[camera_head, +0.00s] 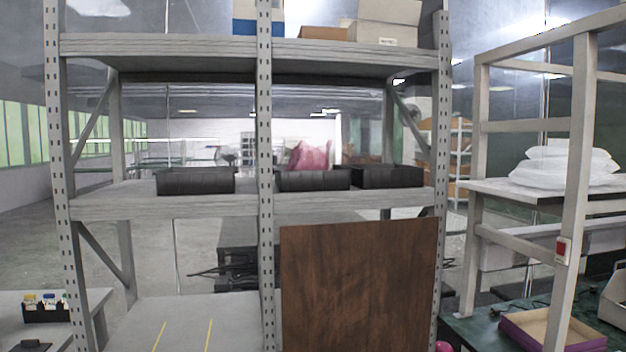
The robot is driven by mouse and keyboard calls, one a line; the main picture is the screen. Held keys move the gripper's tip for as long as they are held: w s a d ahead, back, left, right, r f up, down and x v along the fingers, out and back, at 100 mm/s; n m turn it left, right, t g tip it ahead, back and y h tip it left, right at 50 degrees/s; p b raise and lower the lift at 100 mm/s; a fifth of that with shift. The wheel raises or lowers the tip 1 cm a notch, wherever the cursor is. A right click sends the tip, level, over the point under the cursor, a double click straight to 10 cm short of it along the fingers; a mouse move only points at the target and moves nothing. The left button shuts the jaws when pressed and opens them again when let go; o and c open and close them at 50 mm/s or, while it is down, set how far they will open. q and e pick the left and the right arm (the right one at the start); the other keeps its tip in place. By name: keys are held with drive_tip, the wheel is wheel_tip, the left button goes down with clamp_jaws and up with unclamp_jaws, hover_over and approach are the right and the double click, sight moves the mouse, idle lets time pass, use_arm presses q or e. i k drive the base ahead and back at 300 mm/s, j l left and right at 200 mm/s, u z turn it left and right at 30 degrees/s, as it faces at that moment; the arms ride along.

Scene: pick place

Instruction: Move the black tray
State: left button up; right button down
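Several black trays stand in a row on the middle shelf of the grey rack in the head view. One black tray (195,181) is left of the rack's front middle post. A second black tray (313,180) is just right of that post, with a pink thing (309,156) showing above or behind it. A third black tray (387,177) is at the right, close beside the second. I cannot tell which tray the task means. Neither of my grippers shows in this view.
The grey rack's middle shelf (120,205) has bare room at its left end. Upright posts (265,240) stand in front. A brown wooden board (360,285) leans low at the right. Cardboard boxes (388,22) sit on top. A wooden frame bench (582,130) stands right; a small table is lower left.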

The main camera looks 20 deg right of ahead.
sight(338, 178)
drive_tip(key=i+l, duration=0.15)
drive_tip(key=l, duration=0.2)
drive_tip(key=i+l+u, duration=0.1)
drive_tip(key=l, duration=0.25)
drive_tip(key=i+l, duration=0.2)
drive_tip(key=l, duration=0.15)
drive_tip(key=i+l+u, duration=0.1)
drive_tip(key=l, duration=0.25)
drive_tip(key=i+l, duration=0.2)
drive_tip(key=l, duration=0.15)
drive_tip(key=i+l+u, duration=0.1)
drive_tip(key=l, duration=0.25)
drive_tip(key=i, duration=0.05)
